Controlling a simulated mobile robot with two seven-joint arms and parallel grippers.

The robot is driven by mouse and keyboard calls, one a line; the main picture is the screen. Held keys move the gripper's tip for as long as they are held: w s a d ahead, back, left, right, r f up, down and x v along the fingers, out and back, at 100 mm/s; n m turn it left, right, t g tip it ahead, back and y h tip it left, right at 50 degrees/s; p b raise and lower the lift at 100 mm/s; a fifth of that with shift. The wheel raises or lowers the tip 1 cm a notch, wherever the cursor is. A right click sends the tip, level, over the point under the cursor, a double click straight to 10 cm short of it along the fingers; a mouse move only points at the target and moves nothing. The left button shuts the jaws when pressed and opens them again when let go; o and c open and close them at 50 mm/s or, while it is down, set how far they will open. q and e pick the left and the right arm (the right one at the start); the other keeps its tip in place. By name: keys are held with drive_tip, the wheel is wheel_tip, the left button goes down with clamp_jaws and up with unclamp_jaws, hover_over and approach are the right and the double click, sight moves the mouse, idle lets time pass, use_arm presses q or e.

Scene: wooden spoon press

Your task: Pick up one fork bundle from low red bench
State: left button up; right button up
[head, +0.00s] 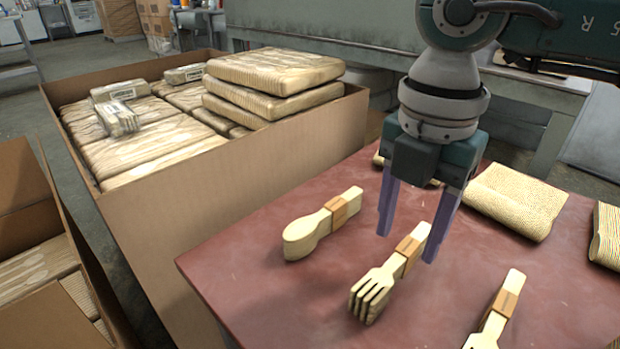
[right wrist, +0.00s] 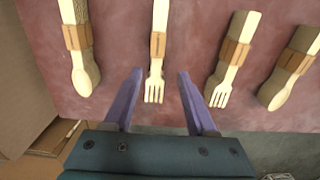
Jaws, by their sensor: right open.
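A fork bundle (head: 376,288) of pale wood with a brown band lies on the low red bench (head: 262,290), tines toward me. It also shows in the right wrist view (right wrist: 157,55). My right gripper (head: 407,248) is open and points down over this bundle; its two purple fingers appear on either side of it, with nothing gripped. I cannot tell the exact height of the fingertips. A second fork bundle (right wrist: 232,58) lies to the right in the right wrist view; the bundle at the head view's lower right (head: 505,300) is cut off. My left gripper is not in view.
A spoon bundle (head: 318,224) lies left of the fork; another spoon bundle (right wrist: 292,68) lies far right in the wrist view. Ribbed pale packs (head: 515,200) lie at the bench's back right. A large cardboard box (head: 240,190) of wrapped packs stands close at left.

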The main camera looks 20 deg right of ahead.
sight(395, 260)
drive_tip(key=shift+f, duration=0.8)
drive_tip(key=f+b, duration=0.2)
drive_tip(key=f, duration=0.3)
drive_tip(key=shift+w+a+f+b, duration=0.15)
drive_tip(key=shift+a+b, duration=0.1)
drive_tip(key=shift+b, duration=0.15)
drive_tip(key=shift+c, duration=0.2)
drive_tip(key=shift+c, duration=0.7)
clamp_jaws()
